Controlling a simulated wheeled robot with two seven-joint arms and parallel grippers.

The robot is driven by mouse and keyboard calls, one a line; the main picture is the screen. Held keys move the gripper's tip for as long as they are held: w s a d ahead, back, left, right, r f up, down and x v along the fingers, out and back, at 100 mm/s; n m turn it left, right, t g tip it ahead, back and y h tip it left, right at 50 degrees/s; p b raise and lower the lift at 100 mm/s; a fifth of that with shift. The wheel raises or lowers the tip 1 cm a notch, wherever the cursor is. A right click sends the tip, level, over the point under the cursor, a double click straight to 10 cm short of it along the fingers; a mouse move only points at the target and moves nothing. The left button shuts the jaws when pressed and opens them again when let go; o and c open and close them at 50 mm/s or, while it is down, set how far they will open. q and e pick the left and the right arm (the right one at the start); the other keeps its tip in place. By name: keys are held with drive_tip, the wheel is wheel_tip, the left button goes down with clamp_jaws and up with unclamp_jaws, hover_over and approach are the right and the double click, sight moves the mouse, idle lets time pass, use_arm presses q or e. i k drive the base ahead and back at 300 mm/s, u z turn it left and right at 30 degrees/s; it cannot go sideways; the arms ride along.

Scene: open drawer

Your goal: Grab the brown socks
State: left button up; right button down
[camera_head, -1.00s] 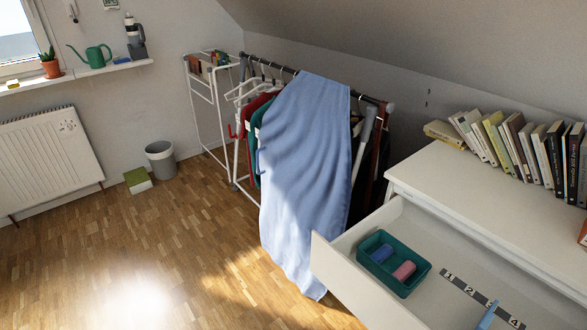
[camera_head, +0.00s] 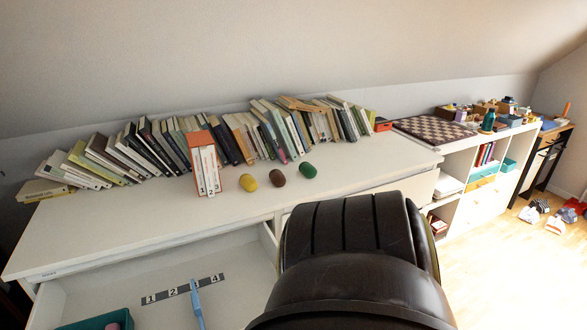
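The brown socks (camera_head: 277,178) are a small dark brown roll on the white dresser top (camera_head: 350,172). They lie between a yellow roll (camera_head: 248,183) on the left and a green roll (camera_head: 308,170) on the right, with small gaps between them. Below, the white drawer (camera_head: 110,284) is pulled open. A teal box (camera_head: 92,322) shows only in part at its lower left, with a pinkish roll (camera_head: 113,326) at the bottom edge. Neither of my grippers is in view.
An orange-and-white book holder (camera_head: 204,165) stands left of the rolls. A row of books (camera_head: 170,140) lines the back. A numbered strip (camera_head: 184,288) and a blue item (camera_head: 197,305) lie in the drawer. A large black part of me covers the lower middle.

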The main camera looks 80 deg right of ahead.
sight(276, 177)
drive_tip(key=z, duration=2.45)
